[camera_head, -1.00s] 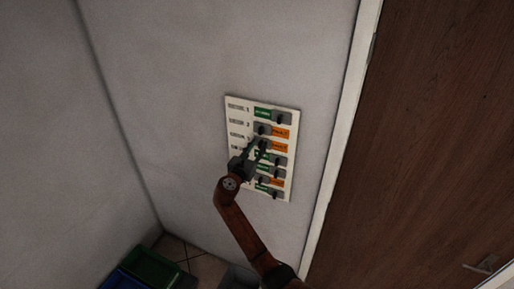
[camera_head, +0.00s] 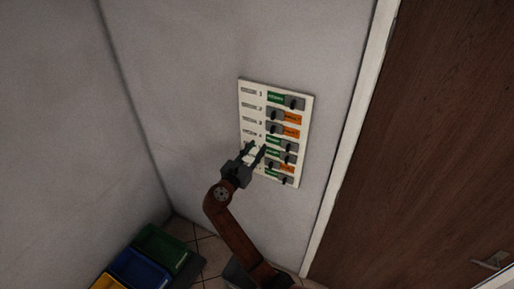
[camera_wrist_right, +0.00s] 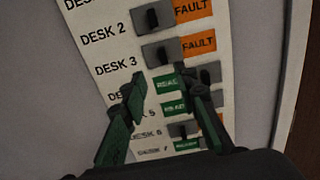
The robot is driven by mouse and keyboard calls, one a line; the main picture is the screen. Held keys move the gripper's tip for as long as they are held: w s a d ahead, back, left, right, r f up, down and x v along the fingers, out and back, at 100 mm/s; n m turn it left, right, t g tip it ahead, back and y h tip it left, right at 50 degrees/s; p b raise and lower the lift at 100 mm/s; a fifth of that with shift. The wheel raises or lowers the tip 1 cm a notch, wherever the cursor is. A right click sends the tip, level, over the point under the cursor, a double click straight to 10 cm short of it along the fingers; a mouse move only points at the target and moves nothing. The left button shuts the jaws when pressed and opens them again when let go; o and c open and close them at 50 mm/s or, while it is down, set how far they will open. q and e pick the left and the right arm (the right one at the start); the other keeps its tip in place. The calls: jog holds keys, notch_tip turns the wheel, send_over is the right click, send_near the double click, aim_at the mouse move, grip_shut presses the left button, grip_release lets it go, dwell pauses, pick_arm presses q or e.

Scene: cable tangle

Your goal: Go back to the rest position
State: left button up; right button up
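My right gripper (camera_head: 253,151) is in front of the lower half of a white switch panel (camera_head: 252,91) on the grey wall. Its two fingers are apart, with nothing between them. In the right wrist view the open fingers (camera_wrist_right: 162,110) frame the lower rows of the panel (camera_wrist_right: 88,12). The panel has rows labelled DESK, with grey sliding switches and green or orange labels. Orange FAULT labels (camera_wrist_right: 199,45) show on the DESK 2 and DESK 3 rows. The fingers hide parts of the lower rows. My left gripper is not in view.
A brown door (camera_head: 435,130) with a metal handle (camera_head: 491,261) and a white frame is to the right of the panel. Green (camera_head: 161,247), blue (camera_head: 139,270) and yellow bins stand on the tiled floor at lower left. The wall left of the panel is bare.

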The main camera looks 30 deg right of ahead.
jog(key=shift+f, duration=0.1)
notch_tip(320, 180, down, 34)
jog(key=w+m+y+b, duration=0.1)
jog(key=y+b, duration=0.4)
jog(key=y, duration=0.1)
jog(key=s+f+m+g+y+b, duration=0.15)
jog(key=s+f, duration=0.25)
jog(key=f, duration=0.6)
jog(key=s+f+m+g+y+b, duration=0.1)
jog(key=s+f+m, duration=0.15)
jog(key=f, duration=0.65)
jog(key=s+f+m+g+y+b, duration=0.15)
jog(key=s+f, duration=0.35)
jog(key=f, duration=0.5)
jog(key=s+a+f+m+g+y+b, duration=0.1)
jog(key=s+f+m+g+y+b, duration=0.4)
jog(key=s+f, duration=2)
jog(key=s+f+m+b, duration=0.1)
jog(key=s+f+m, duration=0.3)
jog(key=s, duration=0.5)
jog(key=s+f+m+b, duration=0.1)
jog(key=s+f+m, duration=0.2)
jog(key=s, duration=0.6)
jog(key=s+f+m+b, duration=0.1)
jog(key=s+f+m, duration=0.3)
jog(key=s, duration=0.5)
jog(key=shift+s+d+f+m+g+h, duration=0.15)
jog(key=shift+s+f+m+g+h, duration=0.2)
jog(key=shift+m, duration=0.3)
